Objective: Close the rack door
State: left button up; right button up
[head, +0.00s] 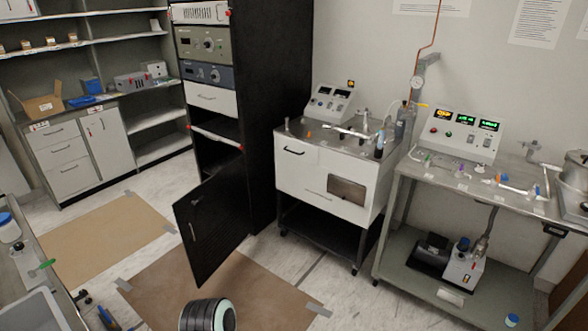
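A tall black rack (272,100) stands left of centre in the head view. Its low black door (213,228) hangs open at the rack's lower front. The door's right edge meets the rack near the front corner, and its free edge swings out to the left, over the floor. A small upright handle (193,232) shows near the free edge. Above the door, part of the dark rack opening (212,152) shows. The door hides the lowest part of the opening. Neither gripper shows. A dark rounded part with pale green rings at the bottom edge looks like my own arm.
Brown floor sheets (105,235) are taped in front of the rack. A white wheeled cabinet (325,185) stands right of it, beside a metal bench (470,185) with instruments. Shelving (100,60) is at the back left. A table edge with a grey bin (52,312) is at the lower left.

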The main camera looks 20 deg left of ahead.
aim_at(211, 229)
jog(key=i+u, duration=0.15)
jog(key=u, duration=0.25)
jog(key=i+u, duration=0.1)
jog(key=u, duration=0.3)
jog(key=i+l+u, duration=0.15)
jog(key=u, duration=0.25)
jog(key=i+l+u, duration=0.1)
jog(key=u, duration=0.3)
jog(key=i+l, duration=0.1)
jog(key=i, duration=1)
jog(key=i+l, duration=0.1)
jog(key=i, duration=1.05)
